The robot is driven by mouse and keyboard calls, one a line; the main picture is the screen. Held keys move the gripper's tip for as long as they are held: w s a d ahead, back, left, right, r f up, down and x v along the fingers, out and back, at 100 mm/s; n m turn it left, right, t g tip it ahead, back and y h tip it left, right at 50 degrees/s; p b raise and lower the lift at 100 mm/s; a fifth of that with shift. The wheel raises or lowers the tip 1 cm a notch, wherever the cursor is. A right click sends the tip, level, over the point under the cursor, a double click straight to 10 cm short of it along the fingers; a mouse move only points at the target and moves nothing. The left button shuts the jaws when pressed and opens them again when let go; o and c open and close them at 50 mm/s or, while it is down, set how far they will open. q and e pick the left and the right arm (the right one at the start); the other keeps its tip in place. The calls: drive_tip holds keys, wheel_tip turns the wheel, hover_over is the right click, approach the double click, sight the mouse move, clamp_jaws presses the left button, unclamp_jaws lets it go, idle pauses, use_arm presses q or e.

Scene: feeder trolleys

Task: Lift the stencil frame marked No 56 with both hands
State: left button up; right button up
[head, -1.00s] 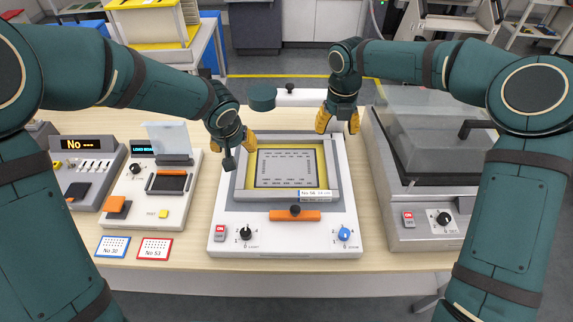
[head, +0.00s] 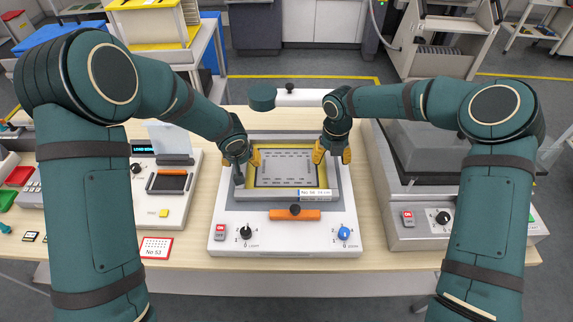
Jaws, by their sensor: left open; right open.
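The stencil frame (head: 332,170) marked No 56 is grey with a yellow inner border and a patterned grey sheet. It lies flat in the white machine (head: 224,220) at the middle of the table, its label (head: 314,195) at the front right. My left gripper (head: 248,164) is open at the frame's left side. My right gripper (head: 333,155) is open at the frame's right side, towards the back. Both have yellow fingertips. Whether the fingertips touch the frame I cannot tell.
An orange bar with a black knob (head: 295,214) crosses the machine's front. A lidded grey machine (head: 400,226) stands close on the right. A smaller white device (head: 184,208) and a red-edged No 53 card (head: 157,248) are on the left.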

use_arm(q)
drive_tip(key=shift+x, duration=0.95)
use_arm(e)
drive_tip(key=shift+f, duration=0.95)
use_arm(q)
drive_tip(key=shift+c, duration=0.4)
use_arm(e)
drive_tip(key=shift+c, duration=0.4)
use_arm(q)
clamp_jaws()
use_arm(e)
clamp_jaws()
